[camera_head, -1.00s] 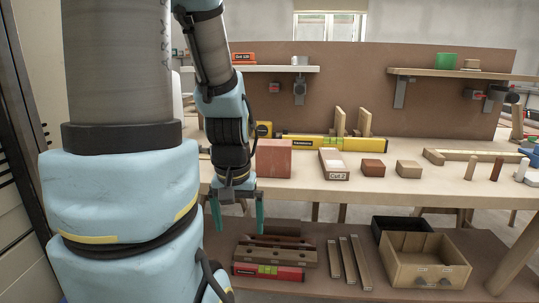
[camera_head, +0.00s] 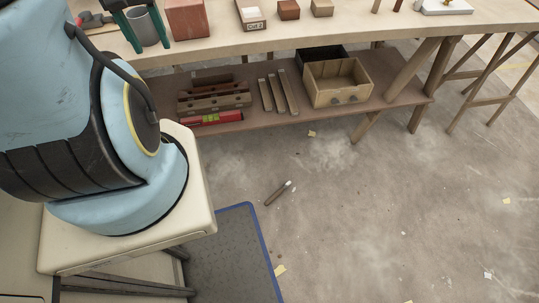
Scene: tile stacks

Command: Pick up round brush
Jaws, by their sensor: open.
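A thin dark stick with a white tip, which looks like the round brush (camera_head: 278,193), lies on the concrete floor in the middle of the head view, in front of the bench. It lies at a slant, with its white tip toward the upper right. A grey cup (camera_head: 143,28) shows behind the fingers.
The workbench (camera_head: 330,29) holds several blocks. Its lower shelf (camera_head: 222,131) carries a red level (camera_head: 211,118), wood bars and an open wooden box (camera_head: 337,83). A blue-edged dark mat (camera_head: 225,260) lies left of the stick. The floor around the stick is mostly clear, with small scraps.

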